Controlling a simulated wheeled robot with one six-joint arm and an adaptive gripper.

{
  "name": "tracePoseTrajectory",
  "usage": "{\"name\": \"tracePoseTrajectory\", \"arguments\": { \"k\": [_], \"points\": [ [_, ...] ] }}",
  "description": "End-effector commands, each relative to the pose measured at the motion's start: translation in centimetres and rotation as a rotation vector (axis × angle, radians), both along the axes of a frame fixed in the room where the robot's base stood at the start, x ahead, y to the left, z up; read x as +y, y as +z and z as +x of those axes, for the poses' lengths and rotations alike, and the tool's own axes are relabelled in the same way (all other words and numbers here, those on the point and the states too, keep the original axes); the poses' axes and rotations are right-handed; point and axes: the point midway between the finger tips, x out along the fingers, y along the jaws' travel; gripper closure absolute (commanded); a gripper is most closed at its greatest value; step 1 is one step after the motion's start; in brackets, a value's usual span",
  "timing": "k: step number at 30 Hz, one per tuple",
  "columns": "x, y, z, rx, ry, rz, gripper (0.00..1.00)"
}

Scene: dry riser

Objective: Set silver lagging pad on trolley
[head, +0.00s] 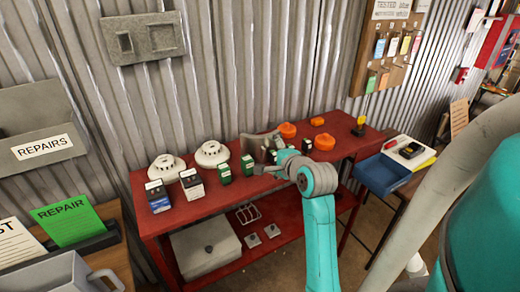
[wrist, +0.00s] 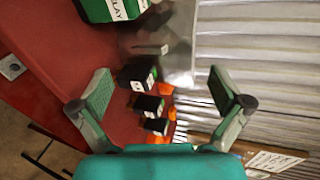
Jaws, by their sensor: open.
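I see no thing that is plainly a silver lagging pad. A grey, upright, slightly curved piece (head: 258,143) stands on the red two-level bench (head: 205,207), behind my gripper (head: 282,160). In the wrist view a shiny silver-grey piece (wrist: 180,55) stands beyond the fingers, near the corrugated wall; I cannot tell what it is. My gripper (wrist: 163,93) is open, with nothing between its fingers, over the bench top. My arm hides part of the bench. I cannot tell whether this red bench is the trolley.
Small green-and-black relay blocks (head: 225,172), white round detectors (head: 167,168) and orange pieces (head: 287,130) crowd the bench top. A grey box (head: 205,250) sits on the lower shelf. A blue tray (head: 382,175) stands at right. The bench top's front edge is mostly clear.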

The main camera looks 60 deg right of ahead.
Motion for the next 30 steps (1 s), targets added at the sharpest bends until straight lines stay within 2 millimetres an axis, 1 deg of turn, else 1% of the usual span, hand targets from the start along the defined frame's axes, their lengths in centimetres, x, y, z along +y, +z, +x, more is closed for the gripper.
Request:
{"name": "tracePoseTrajectory", "arguments": {
  "k": [5,12,15,19,24,25,26,27,29,30],
  "points": [
    [-0.5,-0.3,0.9,0.000,0.001,-0.001,0.00],
    [-2.2,-1.2,3.6,0.001,0.001,0.000,0.00],
    [-2.7,-1.5,4.3,0.000,0.001,-0.001,0.00],
    [-3.0,-1.7,4.7,0.000,0.001,-0.001,0.00],
    [-3.0,-1.7,4.6,0.000,0.001,-0.001,0.00],
    [-3.0,-1.7,4.6,0.000,0.001,-0.001,0.05],
    [-3.0,-1.7,4.6,0.000,0.001,-0.001,0.12],
    [-3.0,-1.7,4.6,0.000,0.001,-0.001,0.22],
    [-2.9,-1.7,4.6,0.000,0.001,-0.001,0.38],
    [-2.9,-1.7,4.6,0.001,0.001,0.000,0.47]
  ]
}}
